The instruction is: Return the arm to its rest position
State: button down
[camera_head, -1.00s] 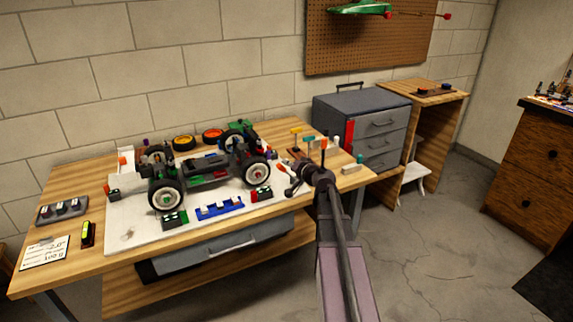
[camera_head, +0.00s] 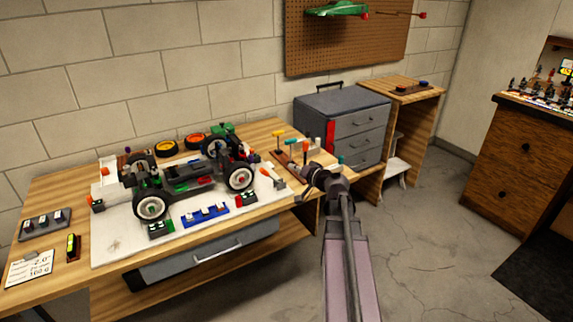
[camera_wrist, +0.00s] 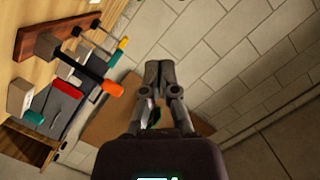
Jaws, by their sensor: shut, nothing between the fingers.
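My gripper shows in the wrist view (camera_wrist: 158,75) with its two fingers together and nothing between them. In the head view my arm reaches up from the bottom to the table's right end. The gripper end (camera_head: 287,172) is near the tool rack there, and its fingers are small and partly hard to make out. The RC car (camera_head: 185,181) stands on the white mat (camera_head: 115,240) to the left, apart from my gripper.
The wooden table (camera_head: 50,190) carries a tool rack (camera_head: 290,160) with upright coloured drivers, close to my arm. A grey drawer cabinet (camera_head: 355,125) and a wooden stand (camera_head: 412,95) are behind right. Open floor (camera_head: 430,240) lies to the right.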

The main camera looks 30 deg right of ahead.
jog(key=shift+s+d, duration=0.1)
jog(key=shift+s, duration=0.2)
dwell(0.4)
jog(key=s+a+f+n+g+y, duration=0.1)
jog(key=a+f+n+g, duration=0.25)
jog(key=a, duration=0.65)
jog(key=s+a+f+n+g+y, duration=0.2)
jog(key=a+f+g, duration=0.25)
jog(key=a, duration=0.55)
jog(key=s+a+f+n+g+h, duration=0.2)
jog(key=s+a+f+g+h, duration=0.5)
jog(key=s+a, duration=0.4)
notch_tip(320, 180, up, 15)
jog(key=s+d+y+p, duration=0.1)
jog(key=p, duration=1.4)
jog(key=shift+s+d+g+p, duration=0.2)
jog(key=shift+g+p, duration=0.1)
jog(key=shift+g, duration=0.1)
jog(key=shift+a, duration=0.15)
